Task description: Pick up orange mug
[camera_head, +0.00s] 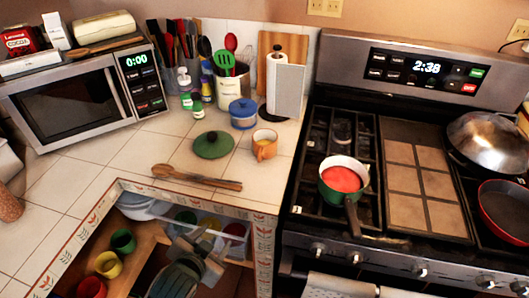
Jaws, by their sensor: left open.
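The orange mug (263,150) stands upright on the tiled counter, near its front right part, close to the stove. Its handle faces front left, and its inside looks pale. My left gripper (200,250) is low in the picture, in front of the counter edge and over the open drawer area. Its jaws are apart and empty, well below and to the left of the mug. My right gripper is out of view.
A blue lidded pot (243,117) stands just behind the mug. A green lid (213,145) and a wooden spoon (195,178) lie to its left. A paper towel holder (285,85) stands behind. An open drawer below holds several colored cups (123,241).

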